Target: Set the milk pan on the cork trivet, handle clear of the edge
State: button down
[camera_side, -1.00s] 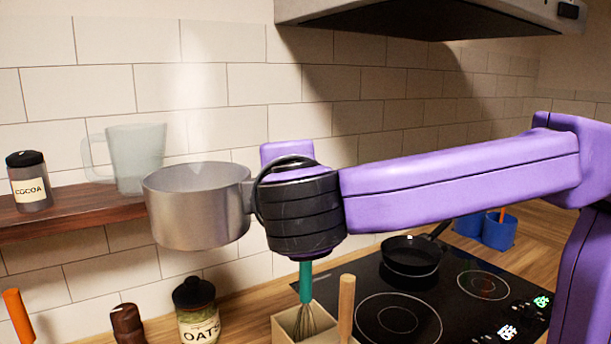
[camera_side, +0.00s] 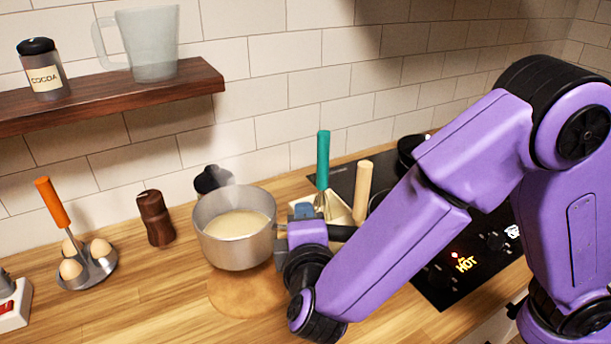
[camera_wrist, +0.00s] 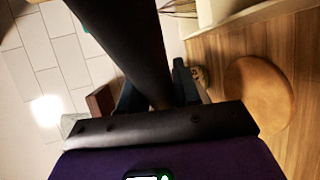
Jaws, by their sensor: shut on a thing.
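The steel milk pan (camera_side: 222,248), with pale milk inside, is upright in the side view. Its dark handle (camera_side: 340,233) points right. My gripper (camera_side: 303,212) is shut on the handle, which also crosses the wrist view (camera_wrist: 120,40) between my fingers (camera_wrist: 158,95). The round cork trivet (camera_side: 248,296) lies on the wooden counter, just below and in front of the pan in the side view. The pan appears held above the counter, apart from the trivet. The wrist view shows the trivet (camera_wrist: 260,95) bare, to the right of my fingers; the pan body is not visible there.
A utensil box (camera_side: 340,208) with a teal-handled whisk stands behind my gripper. An oats jar (camera_side: 210,180) is partly hidden behind the pan. A brown mill (camera_side: 155,218) and an egg holder (camera_side: 90,275) stand left. A shelf (camera_side: 150,92) hangs above.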

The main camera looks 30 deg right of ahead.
jog(key=shift+f, duration=4.7)
jog(key=c, duration=0.7)
grip_release()
jog(key=shift+f, duration=0.15)
